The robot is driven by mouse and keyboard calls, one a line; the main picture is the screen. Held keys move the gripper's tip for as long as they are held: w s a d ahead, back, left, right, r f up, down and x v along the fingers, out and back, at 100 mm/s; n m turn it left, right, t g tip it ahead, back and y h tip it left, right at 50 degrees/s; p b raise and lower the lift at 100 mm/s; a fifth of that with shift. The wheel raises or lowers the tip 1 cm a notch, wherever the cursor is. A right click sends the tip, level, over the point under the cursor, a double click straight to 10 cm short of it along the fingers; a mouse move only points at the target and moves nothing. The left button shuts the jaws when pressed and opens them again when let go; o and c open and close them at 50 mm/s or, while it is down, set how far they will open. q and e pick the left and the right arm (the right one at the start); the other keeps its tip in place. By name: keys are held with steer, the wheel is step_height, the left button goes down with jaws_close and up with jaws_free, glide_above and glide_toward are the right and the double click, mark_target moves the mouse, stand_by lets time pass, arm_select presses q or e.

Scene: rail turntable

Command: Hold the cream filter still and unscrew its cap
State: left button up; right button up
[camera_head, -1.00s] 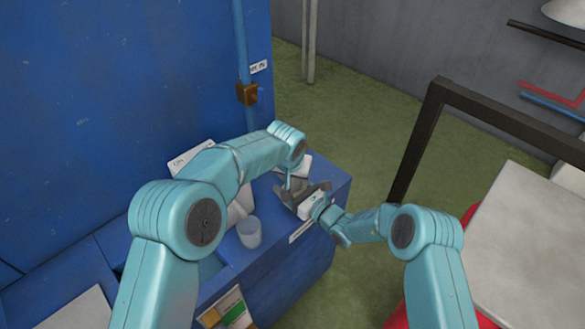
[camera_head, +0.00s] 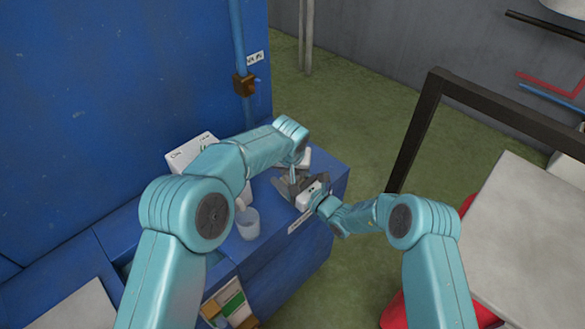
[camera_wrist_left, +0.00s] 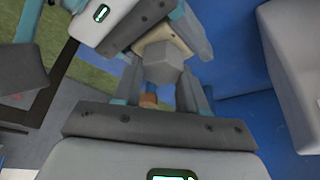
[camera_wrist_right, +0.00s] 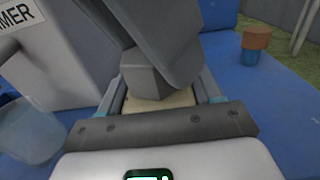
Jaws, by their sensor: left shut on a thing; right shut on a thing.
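The cream filter (camera_wrist_right: 160,101) sits between the fingers of my right gripper (camera_wrist_right: 163,94), which is shut on it. Its grey six-sided cap (camera_wrist_left: 163,68) shows in the left wrist view between the fingers of my left gripper (camera_wrist_left: 161,78), which is shut on it. The cap (camera_wrist_right: 146,80) is against the cream body, with no clear gap visible. In the head view my left gripper (camera_head: 291,181) and right gripper (camera_head: 305,190) meet above the blue bench, and they hide the filter there. The threads are not visible.
The blue bench (camera_head: 290,250) lies below. A clear cup (camera_head: 247,223) and a white labelled box (camera_head: 190,150) stand to the left. A brown-topped blue piece (camera_wrist_right: 256,40) stands on the bench. A dark frame (camera_head: 415,135) and a pale table (camera_head: 525,230) are at right.

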arm_select(q)
steer(key=n+y, duration=0.1)
steer(key=n, duration=0.3)
steer(key=shift+y, duration=0.3)
steer(key=n+y, duration=0.1)
steer(key=n, duration=0.2)
steer(key=shift+d+g, duration=0.1)
steer(key=shift+g, duration=0.2)
steer(key=n+g+y, duration=0.1)
steer(key=n, duration=0.2)
steer(key=shift+s, duration=0.1)
steer(key=o, duration=1.3)
steer(key=shift+c, duration=0.2)
steer(key=shift+o, duration=0.4)
